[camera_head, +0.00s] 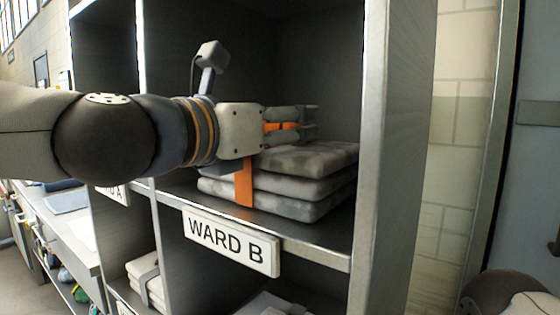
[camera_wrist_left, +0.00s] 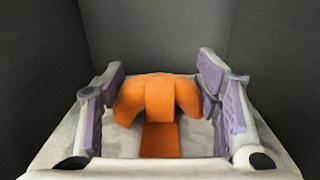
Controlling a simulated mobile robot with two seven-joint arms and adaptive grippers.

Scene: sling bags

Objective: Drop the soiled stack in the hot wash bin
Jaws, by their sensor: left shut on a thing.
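A stack of several folded grey, stained linens (camera_head: 322,186), tied with an orange strap (camera_head: 245,183), lies on the shelf labelled WARD B (camera_head: 226,240). My left gripper (camera_head: 308,122) reaches in just above the stack and is shut on the strap's raised orange loop. In the left wrist view the orange loop (camera_wrist_left: 159,97) sits between the two purple-padded fingers, with the pale stack (camera_wrist_left: 62,135) below. The stack looks level and seems to rest on the shelf. I cannot make out a hot wash bin.
The compartment's upright panel (camera_head: 385,150) stands close at the right, and a divider (camera_head: 143,100) at the left. A grey-strapped stack (camera_head: 146,278) lies in a lower compartment. A counter (camera_head: 62,225) runs along the left. Part of my right arm shows at bottom right.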

